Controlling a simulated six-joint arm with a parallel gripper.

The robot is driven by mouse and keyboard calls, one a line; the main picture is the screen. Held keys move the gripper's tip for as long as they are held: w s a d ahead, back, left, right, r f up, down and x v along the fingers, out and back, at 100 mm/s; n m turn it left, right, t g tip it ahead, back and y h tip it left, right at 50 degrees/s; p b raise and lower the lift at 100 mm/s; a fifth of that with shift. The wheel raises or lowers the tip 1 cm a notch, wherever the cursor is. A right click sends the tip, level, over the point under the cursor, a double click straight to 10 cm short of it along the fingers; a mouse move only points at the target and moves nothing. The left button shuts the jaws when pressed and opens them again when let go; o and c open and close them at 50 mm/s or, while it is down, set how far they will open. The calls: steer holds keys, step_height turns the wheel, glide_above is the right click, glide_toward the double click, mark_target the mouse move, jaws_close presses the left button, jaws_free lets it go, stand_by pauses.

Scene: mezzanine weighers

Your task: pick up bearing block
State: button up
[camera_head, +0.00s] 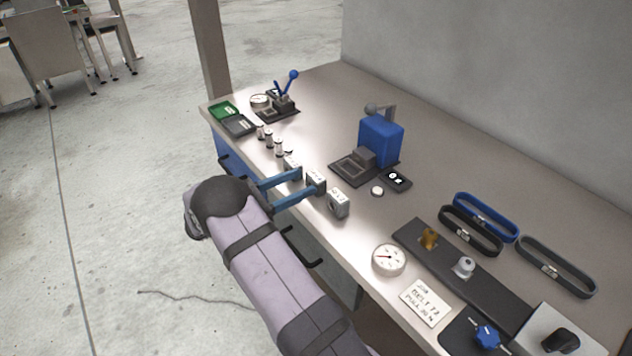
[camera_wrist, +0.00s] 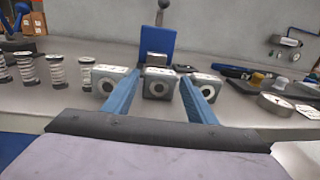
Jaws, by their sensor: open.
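Three grey bearing blocks with pale labelled tops and a round dark bore stand in a row along the bench's front edge: a left one (camera_wrist: 110,87), a middle one (camera_wrist: 158,86) and a right one (camera_wrist: 203,92). They also show in the head view, as the far one (camera_head: 291,164), the middle one (camera_head: 316,182) and the near one (camera_head: 338,204). My gripper (camera_head: 307,181) is open, with two blue fingers. Contact cannot be told; the jaws hold nothing.
Several small spring-like cylinders (camera_head: 268,137) stand in line beyond the blocks. A blue press (camera_head: 380,140) stands behind them, with a round gauge (camera_head: 388,260) and dark board (camera_head: 480,282) to the right. The neighbouring blocks leave little side room for the fingers.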

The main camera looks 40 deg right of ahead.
mark_target(311, 178)
steer(key=shift+s+d+r+p, duration=0.15)
steer(key=shift+d+p, duration=0.35)
steer(key=shift+d, duration=0.55)
steer(key=shift+s+d+f+p, duration=0.15)
steer(key=shift+d+p, duration=0.3)
steer(key=shift+d, duration=1.15)
steer(key=c, duration=1)
